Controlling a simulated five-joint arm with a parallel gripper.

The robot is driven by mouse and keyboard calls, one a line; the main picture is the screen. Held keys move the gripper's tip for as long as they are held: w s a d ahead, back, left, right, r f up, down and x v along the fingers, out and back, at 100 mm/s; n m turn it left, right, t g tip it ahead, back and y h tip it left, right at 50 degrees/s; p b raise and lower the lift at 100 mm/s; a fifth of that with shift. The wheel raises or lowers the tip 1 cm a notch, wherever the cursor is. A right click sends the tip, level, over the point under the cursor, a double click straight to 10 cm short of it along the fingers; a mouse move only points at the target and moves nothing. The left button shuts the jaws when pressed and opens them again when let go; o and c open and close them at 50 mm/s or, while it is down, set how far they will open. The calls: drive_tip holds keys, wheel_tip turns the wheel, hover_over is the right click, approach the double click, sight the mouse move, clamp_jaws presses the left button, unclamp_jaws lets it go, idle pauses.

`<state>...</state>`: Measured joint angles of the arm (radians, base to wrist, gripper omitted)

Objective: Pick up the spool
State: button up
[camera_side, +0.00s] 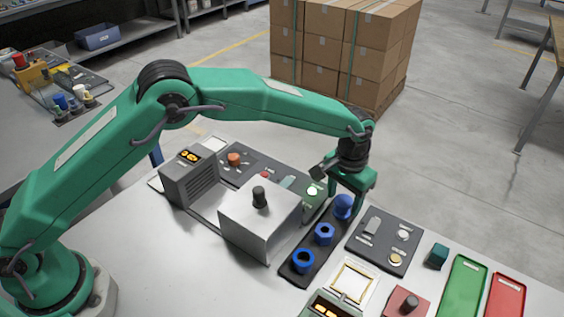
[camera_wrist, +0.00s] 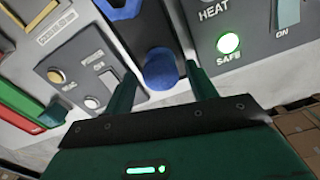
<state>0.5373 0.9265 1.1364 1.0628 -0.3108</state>
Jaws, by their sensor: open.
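A blue rounded piece, which I take for the spool (camera_side: 343,208), stands upright at the far end of a dark rack (camera_side: 287,274). My gripper (camera_side: 347,197) is directly over it, pointing down. In the wrist view the spool (camera_wrist: 160,72) lies between the two green fingers of my gripper (camera_wrist: 162,76), with a gap visible on each side. The jaws are open and hold nothing. The spool's lower part is hidden, and I cannot tell how far down the fingers reach beside it.
A blue hex piece (camera_side: 325,233) and a blue ring (camera_side: 303,260) sit nearer on the rack. A grey hood box (camera_side: 258,222) with a dark knob stands close on the left. A switch panel (camera_side: 383,241) lies on the right, with a teal cube (camera_side: 437,255) beyond it.

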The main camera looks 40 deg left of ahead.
sight(344, 204)
drive_tip(key=shift+f, duration=0.95)
drive_tip(key=c, duration=1)
drive_tip(key=shift+o, duration=0.2)
drive_tip(key=shift+r, duration=0.2)
drive_tip(key=shift+r, duration=0.25)
drive_tip(key=r, duration=0.4)
drive_tip(key=shift+s+d, duration=0.25)
drive_tip(key=shift+s, duration=0.15)
drive_tip(key=s+d+r, duration=0.5)
drive_tip(key=s+r, duration=0.1)
drive_tip(key=s, duration=0.3)
drive_tip(key=shift+s, duration=0.25)
drive_tip(key=shift+r, duration=0.15)
